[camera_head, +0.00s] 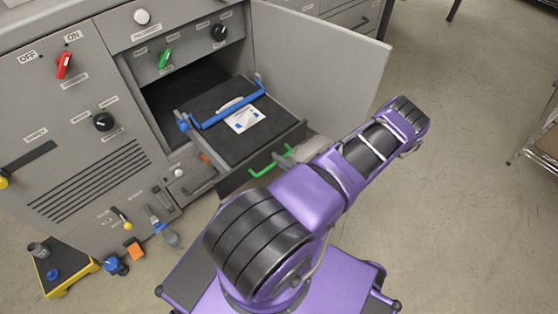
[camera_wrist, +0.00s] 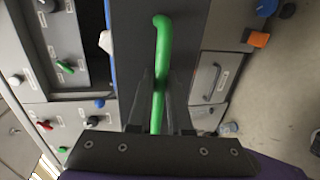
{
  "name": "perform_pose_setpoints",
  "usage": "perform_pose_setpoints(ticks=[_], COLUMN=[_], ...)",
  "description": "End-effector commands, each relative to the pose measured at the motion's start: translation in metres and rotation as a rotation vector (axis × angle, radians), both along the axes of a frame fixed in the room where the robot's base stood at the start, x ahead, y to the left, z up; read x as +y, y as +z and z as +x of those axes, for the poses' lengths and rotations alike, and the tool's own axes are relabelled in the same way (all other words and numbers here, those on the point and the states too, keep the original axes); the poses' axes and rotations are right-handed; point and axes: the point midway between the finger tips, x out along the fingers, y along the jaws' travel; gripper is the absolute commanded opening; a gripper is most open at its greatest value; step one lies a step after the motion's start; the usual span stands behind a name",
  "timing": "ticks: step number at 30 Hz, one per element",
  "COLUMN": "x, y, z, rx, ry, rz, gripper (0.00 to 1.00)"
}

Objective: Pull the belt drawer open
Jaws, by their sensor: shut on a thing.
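The belt drawer (camera_head: 228,184) is a dark tray with a grey-black front. It stands out from the cabinet opening, well past the cabinet face. Its green bar handle (camera_head: 258,172) is on the front and also fills the middle of the wrist view (camera_wrist: 162,48). My gripper (camera_head: 282,160) is shut on the green handle; in the wrist view its two dark fingers (camera_wrist: 158,100) lie on either side of the bar. My arm hides part of the drawer front's right end in the head view.
A blue bar (camera_head: 228,110) and a white card (camera_head: 243,120) lie on the drawer. A grey cabinet door (camera_head: 325,75) is swung open to the right of it. A yellow-edged black stand (camera_head: 66,268) is on the floor at left. The floor at right is mostly clear.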

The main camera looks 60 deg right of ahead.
Motion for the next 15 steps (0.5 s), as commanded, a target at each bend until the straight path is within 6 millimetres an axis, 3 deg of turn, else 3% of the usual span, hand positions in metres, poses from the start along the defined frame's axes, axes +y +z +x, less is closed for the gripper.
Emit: perform_pose_setpoints(ticks=[13, 14, 15], x=[-0.0025, -0.0025, -0.0023], y=[0.0005, 0.0004, 0.0004], z=[-0.0011, -0.001, -0.001], rx=[0.001, 0.001, 0.001], ry=[-0.004, -0.004, -0.004], rz=[-0.003, -0.003, -0.003], gripper=[0.0, 0.23, 0.3])
